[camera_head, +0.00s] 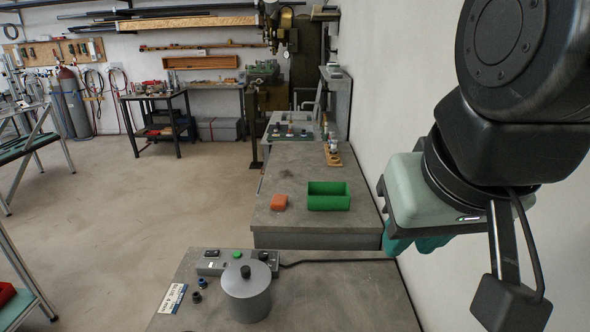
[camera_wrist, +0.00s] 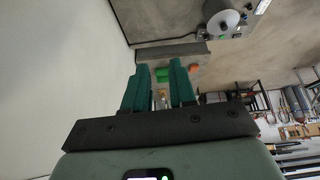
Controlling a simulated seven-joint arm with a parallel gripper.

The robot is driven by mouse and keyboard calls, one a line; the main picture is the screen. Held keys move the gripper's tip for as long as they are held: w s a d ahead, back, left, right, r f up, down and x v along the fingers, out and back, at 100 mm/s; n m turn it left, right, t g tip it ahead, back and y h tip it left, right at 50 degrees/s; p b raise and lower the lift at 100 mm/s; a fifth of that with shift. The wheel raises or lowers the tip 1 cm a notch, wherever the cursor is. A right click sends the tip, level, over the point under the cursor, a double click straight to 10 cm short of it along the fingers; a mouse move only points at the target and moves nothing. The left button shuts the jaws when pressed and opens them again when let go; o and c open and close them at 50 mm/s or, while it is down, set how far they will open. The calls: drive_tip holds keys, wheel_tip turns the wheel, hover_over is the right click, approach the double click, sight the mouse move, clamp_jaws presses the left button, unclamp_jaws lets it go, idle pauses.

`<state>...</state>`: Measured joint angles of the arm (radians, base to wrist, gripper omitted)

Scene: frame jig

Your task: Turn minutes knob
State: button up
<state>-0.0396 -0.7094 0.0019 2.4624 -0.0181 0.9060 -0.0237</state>
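A grey control box (camera_head: 236,262) sits at the back of the near table. It carries a black knob (camera_head: 263,256), a green button (camera_head: 237,254) and a small display at its left. Which control is the minutes knob, I cannot tell; no readable marking shows. My gripper (camera_head: 415,244) hangs at the right, beside the wall, far from the box. Its teal fingers are apart and empty, also in the wrist view (camera_wrist: 157,80).
A grey cylinder (camera_head: 246,298) with a black top knob stands before the box. Two small dark caps (camera_head: 199,290) and a printed label (camera_head: 172,298) lie to its left. A black cable (camera_head: 335,261) runs right. A green bin (camera_head: 328,198) and orange block (camera_head: 279,202) sit on the farther table.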

drive_tip(key=o, duration=0.5)
drive_tip(key=w, duration=0.2)
drive_tip(key=w+a+r+n, duration=0.1)
drive_tip(key=w+r+n, duration=0.1)
drive_tip(key=w, duration=0.1)
drive_tip(key=shift+w+a+g, duration=0.15)
drive_tip(key=shift+w+g, duration=0.15)
drive_tip(key=shift+g, duration=0.1)
drive_tip(key=shift+o, duration=0.3)
drive_tip(key=w+a+n, duration=0.2)
drive_tip(key=w, duration=0.5)
drive_tip(key=shift+w+a+r+n+g, duration=0.2)
drive_tip(key=shift+a+r+n+g, duration=0.05)
drive_tip(key=shift+r+n+g, duration=0.1)
drive_tip(key=n+g, duration=0.4)
drive_tip(key=n, duration=0.9)
hover_over(263, 253)
wheel_tip(263, 253, down, 33)
drive_tip(key=shift+m, duration=0.25)
wheel_tip(263, 253, down, 10)
drive_tip(key=shift+f, duration=0.25)
drive_tip(key=c, duration=1)
